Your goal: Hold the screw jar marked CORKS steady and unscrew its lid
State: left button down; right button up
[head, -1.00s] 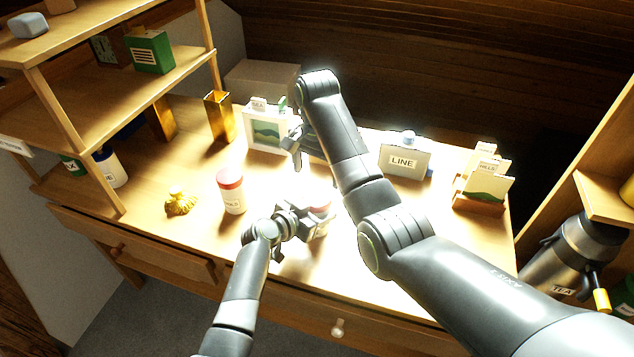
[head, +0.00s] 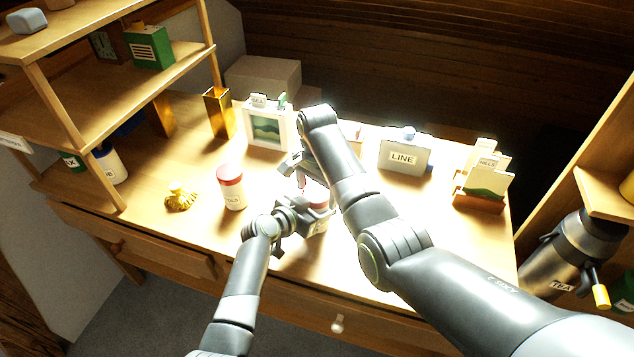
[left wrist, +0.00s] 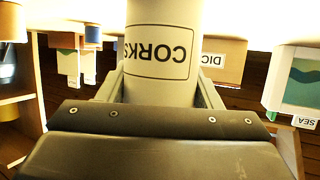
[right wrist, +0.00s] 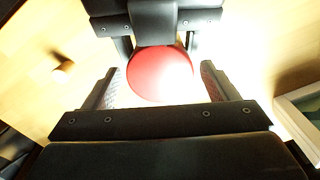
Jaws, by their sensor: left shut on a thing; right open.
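The jar marked CORKS (left wrist: 160,55) stands on the desk, its label upside down in the left wrist view. My left gripper (head: 306,216) is shut around the jar's body; its fingers (left wrist: 160,92) show on both sides of it. The red lid (right wrist: 160,75) is on top, seen from above in the right wrist view, and shows partly in the head view (head: 318,199). My right gripper (right wrist: 155,85) is open above the lid, one finger on either side, with gaps between. In the head view my right gripper (head: 301,180) is partly hidden by its own arm.
Another red-lidded jar (head: 231,188) stands left of my left gripper. A gold ornament (head: 180,197), picture frame (head: 268,127), LINE box (head: 404,156) and card holder (head: 482,199) also stand on the desk. A drawer knob (right wrist: 64,71) shows below the desk's edge.

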jog(key=c, duration=1)
jog(key=n, duration=0.7)
jog(key=o, duration=1.1)
